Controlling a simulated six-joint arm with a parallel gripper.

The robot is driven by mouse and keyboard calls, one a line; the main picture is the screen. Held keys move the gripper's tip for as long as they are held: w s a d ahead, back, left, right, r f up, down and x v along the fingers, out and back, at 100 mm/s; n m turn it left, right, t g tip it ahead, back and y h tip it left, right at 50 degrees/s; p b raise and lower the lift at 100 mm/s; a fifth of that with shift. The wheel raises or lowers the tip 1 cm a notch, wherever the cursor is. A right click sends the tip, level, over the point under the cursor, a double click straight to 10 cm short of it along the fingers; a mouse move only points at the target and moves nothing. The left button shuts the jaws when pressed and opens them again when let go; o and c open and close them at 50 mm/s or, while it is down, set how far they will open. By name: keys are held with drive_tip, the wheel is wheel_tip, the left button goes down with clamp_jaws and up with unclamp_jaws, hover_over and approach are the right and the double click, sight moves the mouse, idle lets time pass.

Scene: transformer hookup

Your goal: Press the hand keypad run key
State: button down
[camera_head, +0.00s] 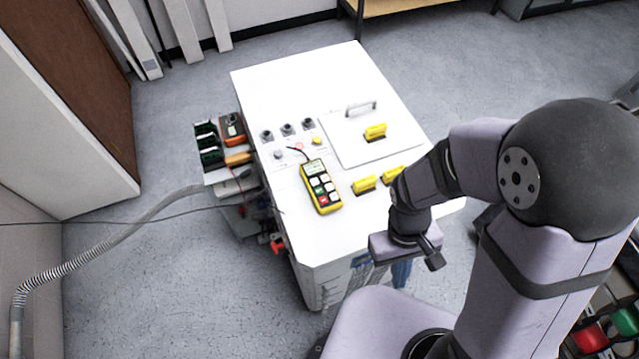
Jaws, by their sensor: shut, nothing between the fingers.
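The hand keypad (321,187) lies on the white cabinet top near its front left part. It has a yellow body, a small display at its far end and several keys, with coloured ones toward its near end. The key labels are too small to read, so I cannot tell which is the run key. A dark cable runs from its far end. My gripper (432,257) is to the right of and nearer than the keypad, over the cabinet's front right edge. It is shut and empty, apart from the keypad. The arm partly hides its fingers.
Yellow handles (365,185) stand on the white cabinet top (290,85) right of the keypad. Dark knobs (287,129) and a yellow button (317,140) sit beyond it. A hatch panel (350,143) has a metal handle. Side bins (208,145) hang at the left.

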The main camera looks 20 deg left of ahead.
drive_tip(key=w+a+f+n+t+y, duration=0.1)
drive_tip(key=w+a+n, duration=0.1)
drive_tip(key=a, duration=0.1)
drive_tip(key=w+a+f+n+t+y, duration=0.1)
drive_tip(key=w+a+f+n, duration=0.1)
drive_tip(key=w+a, duration=0.1)
drive_tip(key=w+a+f+n+t+y, duration=0.1)
drive_tip(key=w+a+n+t, duration=0.1)
drive_tip(key=w+a, duration=0.1)
drive_tip(key=shift+w+a+f+p, duration=0.25)
drive_tip(key=shift+a+p, duration=0.05)
drive_tip(key=shift+a, duration=0.3)
drive_tip(key=w+a+r+n+t+y, duration=0.2)
drive_tip(key=w+a+r+n+y, duration=0.15)
drive_tip(key=w+a, duration=0.35)
wheel_tip(320, 180, up, 4)
drive_tip(key=n+t+y, duration=0.2)
drive_tip(key=n+y, duration=0.2)
hover_over(319, 191)
drive_tip(key=d, duration=0.1)
drive_tip(key=shift+s+r, duration=0.2)
drive_tip(key=shift+s, duration=0.1)
drive_tip(key=shift+d+f+h, duration=0.1)
drive_tip(key=shift+f+h, duration=0.1)
drive_tip(key=shift+h, duration=0.05)
wheel_tip(319, 191, down, 8)
drive_tip(key=b, duration=0.7)
drive_tip(key=shift+f+b, duration=0.25)
drive_tip(key=shift+b, duration=0.05)
drive_tip(key=shift+f, duration=0.15)
